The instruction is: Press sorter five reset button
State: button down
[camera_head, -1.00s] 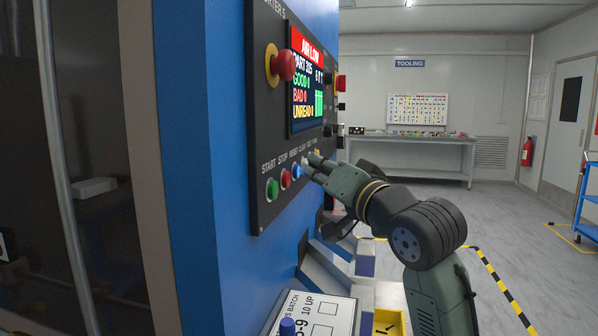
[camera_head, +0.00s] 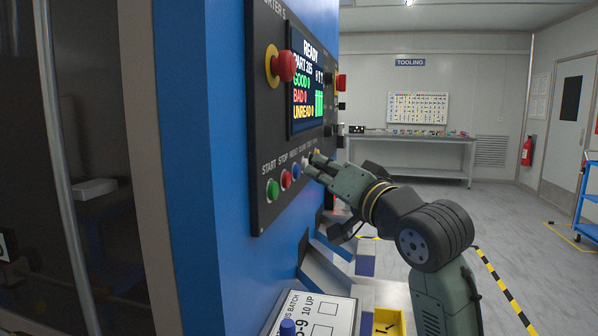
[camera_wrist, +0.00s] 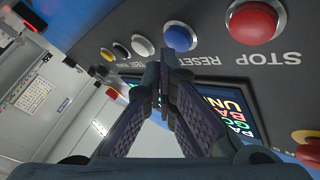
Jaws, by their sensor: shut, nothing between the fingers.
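The sorter panel (camera_head: 262,130) carries a row of buttons under its screen (camera_head: 307,85), which reads READY. The blue RESET button (camera_head: 296,171) sits between the red STOP button (camera_head: 286,179) and a white button (camera_head: 306,162); in the wrist view the blue button (camera_wrist: 181,37) is labelled RESET. My gripper (camera_head: 314,166) is shut and empty, just off the panel near the blue and white buttons. No contact shows.
A red emergency stop (camera_head: 284,66) juts from the panel above the row. The green START button (camera_head: 272,189) is at the row's left end. A batch sheet (camera_head: 320,314) and yellow tray (camera_head: 388,322) lie below.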

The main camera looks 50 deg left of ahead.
jog(key=shift+w+d, duration=0.15)
jog(key=shift+d, duration=0.05)
jog(key=w+d, duration=0.1)
jog(key=d, duration=0.1)
jog(key=w+d, duration=0.1)
jog(key=d, duration=0.1)
jog(key=shift+w+d+p, duration=0.1)
jog(key=shift+w+p, duration=0.2)
jog(key=shift+d, duration=0.1)
dwell(1.0)
